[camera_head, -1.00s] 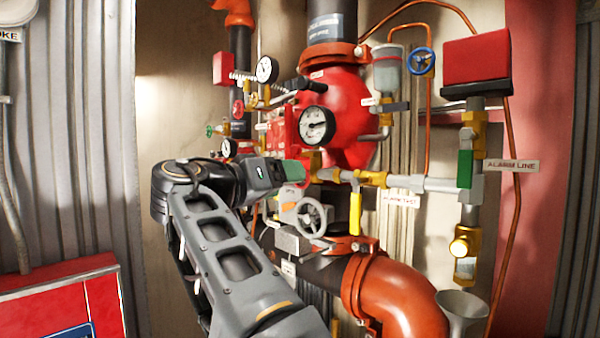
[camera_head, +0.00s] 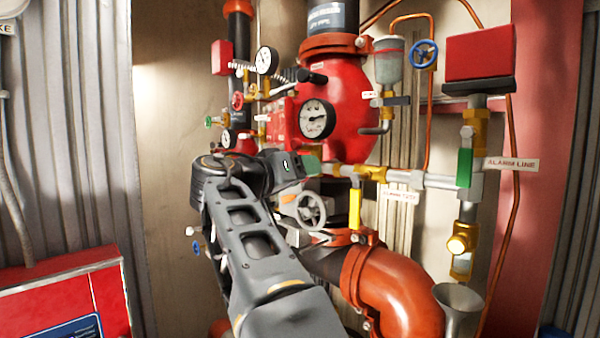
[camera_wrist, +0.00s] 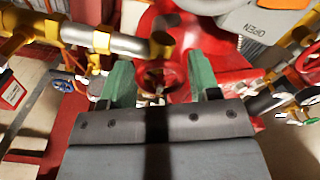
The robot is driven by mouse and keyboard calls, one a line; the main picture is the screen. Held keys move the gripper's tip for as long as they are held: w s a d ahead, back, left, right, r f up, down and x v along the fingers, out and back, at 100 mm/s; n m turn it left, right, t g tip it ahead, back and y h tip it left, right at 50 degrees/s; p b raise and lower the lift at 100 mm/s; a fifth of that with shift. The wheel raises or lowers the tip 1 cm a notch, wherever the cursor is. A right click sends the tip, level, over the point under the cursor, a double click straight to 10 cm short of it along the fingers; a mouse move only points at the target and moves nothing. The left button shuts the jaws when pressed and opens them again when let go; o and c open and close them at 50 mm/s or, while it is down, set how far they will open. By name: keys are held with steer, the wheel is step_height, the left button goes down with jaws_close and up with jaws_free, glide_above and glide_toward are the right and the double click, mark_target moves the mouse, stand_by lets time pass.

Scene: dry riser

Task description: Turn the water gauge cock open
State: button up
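My gripper (camera_wrist: 163,84) shows two green fingers in the wrist view, apart, with nothing held between them. A small red handwheel (camera_wrist: 157,72) with a brass centre lies in the gap between the fingers, beyond the gripper body; contact cannot be told. No readable label marks it as the water gauge cock. In the head view a green part of my gripper (camera_head: 312,165) shows just below the large white-faced gauge (camera_head: 316,119), in front of the red valve body (camera_head: 348,95). The handwheel between the fingers is hidden there.
A grey handwheel (camera_head: 311,210) sits just below my gripper. A brass and steel pipe with a yellow lever (camera_head: 355,208) runs right. Smaller valves and another gauge (camera_head: 266,60) crowd the upper left. An orange elbow pipe (camera_head: 395,285) fills the lower right.

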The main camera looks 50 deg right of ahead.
steer(key=c, duration=0.6)
steer(key=shift+o, duration=0.2)
steer(key=shift+n, duration=0.8)
steer(key=o, duration=0.9)
steer(key=shift+o, duration=0.2)
steer(key=w+a+b, duration=0.1)
steer(key=a+b, duration=0.3)
steer(key=a, duration=1)
steer(key=shift+d, duration=0.1)
